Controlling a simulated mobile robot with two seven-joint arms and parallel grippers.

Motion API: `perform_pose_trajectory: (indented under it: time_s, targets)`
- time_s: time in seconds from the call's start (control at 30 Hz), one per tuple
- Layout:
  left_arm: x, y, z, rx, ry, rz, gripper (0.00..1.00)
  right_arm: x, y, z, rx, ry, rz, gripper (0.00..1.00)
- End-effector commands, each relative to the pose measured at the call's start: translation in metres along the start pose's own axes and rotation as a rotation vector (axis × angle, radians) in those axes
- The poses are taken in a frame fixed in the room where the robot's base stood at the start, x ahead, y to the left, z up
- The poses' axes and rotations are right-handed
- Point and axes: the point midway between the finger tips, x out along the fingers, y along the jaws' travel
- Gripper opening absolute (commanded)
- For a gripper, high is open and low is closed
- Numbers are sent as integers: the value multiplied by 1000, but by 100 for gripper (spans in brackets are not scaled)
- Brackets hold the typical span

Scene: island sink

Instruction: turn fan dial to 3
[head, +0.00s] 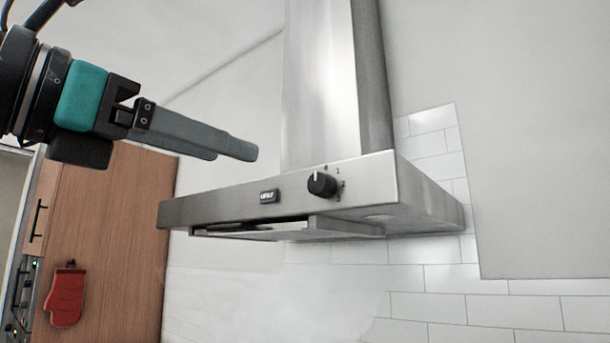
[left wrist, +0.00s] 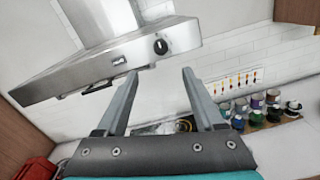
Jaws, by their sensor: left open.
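The fan dial (head: 322,185) is a round black knob on the front of the steel range hood (head: 240,206). A white mark on it points up, and small numbers stand around its right side. In the left wrist view the dial (left wrist: 160,46) shows beyond and between the fingertips. My left gripper (head: 245,150) is open and empty, up and to the left of the dial in the head view, apart from the hood. It also shows in the left wrist view (left wrist: 160,75). My right gripper is in neither view.
The steel chimney (head: 325,80) rises above the hood. A wooden cabinet side (head: 120,220) with a red oven mitt (head: 67,296) is at left. Space before the dial is clear.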

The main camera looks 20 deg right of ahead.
Motion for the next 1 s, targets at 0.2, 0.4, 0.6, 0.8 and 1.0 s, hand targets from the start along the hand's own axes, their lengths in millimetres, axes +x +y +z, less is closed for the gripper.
perform_pose_trajectory:
  time_s: [0.2,0.4,0.6,0.8,1.0]
  targets:
    - [44,-1,1,-4,3,-8,70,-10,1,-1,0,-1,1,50]
    - [88,-1,1,-5,2,-8,70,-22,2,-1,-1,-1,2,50]
    - [122,-1,1,-4,1,-7,70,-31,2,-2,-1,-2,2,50]
    - [139,-1,0,-3,0,-6,70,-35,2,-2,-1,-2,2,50]
    - [142,-1,-1,-2,-1,-5,70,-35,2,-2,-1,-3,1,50]
